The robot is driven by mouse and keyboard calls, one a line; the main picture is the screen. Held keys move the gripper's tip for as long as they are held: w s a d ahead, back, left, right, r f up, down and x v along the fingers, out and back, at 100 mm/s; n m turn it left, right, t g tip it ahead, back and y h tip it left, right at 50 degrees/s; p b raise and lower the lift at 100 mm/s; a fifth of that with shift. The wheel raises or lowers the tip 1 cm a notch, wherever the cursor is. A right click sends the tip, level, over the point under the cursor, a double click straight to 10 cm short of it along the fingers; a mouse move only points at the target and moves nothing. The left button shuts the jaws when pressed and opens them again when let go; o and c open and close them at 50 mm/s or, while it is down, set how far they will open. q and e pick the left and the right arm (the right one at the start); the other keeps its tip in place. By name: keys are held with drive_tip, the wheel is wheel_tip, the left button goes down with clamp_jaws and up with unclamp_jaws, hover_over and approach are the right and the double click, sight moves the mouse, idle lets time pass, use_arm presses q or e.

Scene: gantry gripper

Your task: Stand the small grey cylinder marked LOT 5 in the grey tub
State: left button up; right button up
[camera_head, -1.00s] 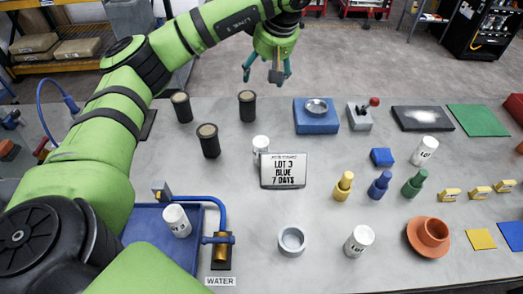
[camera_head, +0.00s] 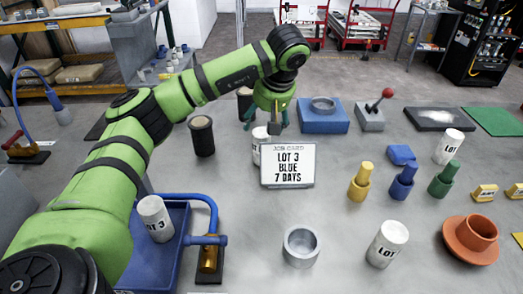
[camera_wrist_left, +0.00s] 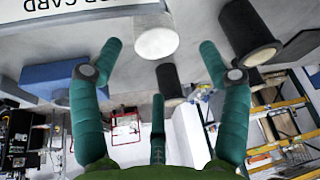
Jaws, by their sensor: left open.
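My left gripper (camera_head: 268,118) is open and empty, low over the table behind the job card. A pale cylinder (camera_head: 259,150) stands just in front of it, partly hidden by the card; its label cannot be seen. In the left wrist view this cylinder (camera_wrist_left: 155,42) shows beyond the open fingers (camera_wrist_left: 150,68), between them and apart from them. Another cylinder (camera_head: 387,246) stands at the front right; its LOT number is not legible. A third (camera_head: 448,147) stands at the back right, number unclear. The grey tub (camera_head: 301,246) stands empty at the front middle.
The job card (camera_head: 288,166) reads LOT 3, BLUE, 7 DAYS. A cylinder marked LOT 3 (camera_head: 155,219) is in the blue tray (camera_head: 178,252). Dark pots (camera_head: 202,137), a blue block (camera_head: 323,119) and coloured bottles (camera_head: 402,182) stand around. Table space near the tub is clear.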

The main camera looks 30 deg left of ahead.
sight(261, 132)
use_arm(q)
drive_tip(key=p+x, duration=0.1)
drive_tip(key=x, duration=0.3)
drive_tip(key=shift+s+d+f+p, duration=0.15)
drive_tip(key=shift+f+p, duration=0.15)
drive_tip(key=shift+f, duration=0.4)
clamp_jaws()
drive_tip(key=shift+r, duration=0.1)
